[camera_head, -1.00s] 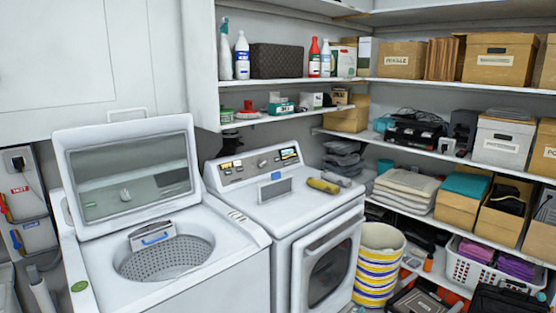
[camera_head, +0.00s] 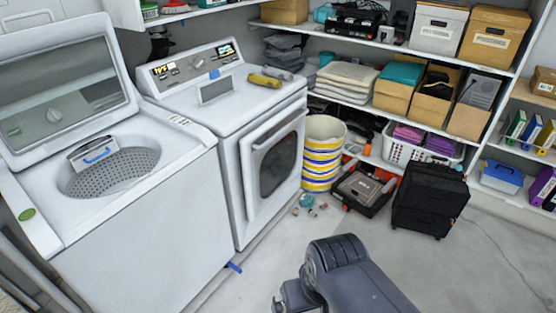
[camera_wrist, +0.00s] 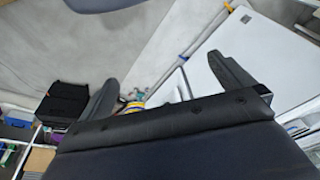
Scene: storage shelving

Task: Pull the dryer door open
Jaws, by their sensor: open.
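The white dryer (camera_head: 220,103) stands right of the washer in the head view. Its door (camera_head: 254,190) is on the front face, with a dark oval window (camera_head: 278,165) and a pale raised rim. The door looks shut. My arm is at the bottom of the head view, in front of and apart from the dryer; my fingers cannot be made out there. In the wrist view my gripper (camera_wrist: 162,70) is open, with two dark fingers spread and nothing between them. A large white panel (camera_wrist: 255,60) lies beyond the right finger; I cannot tell which machine it belongs to.
The top-loading washer (camera_head: 150,235) has its lid up. A yellow-striped basket (camera_head: 322,160), an open case (camera_head: 361,190) and a black drawer box (camera_head: 428,205) stand right of the dryer. Small items (camera_head: 309,204) lie on the floor. Grey floor (camera_head: 470,270) is clear in front.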

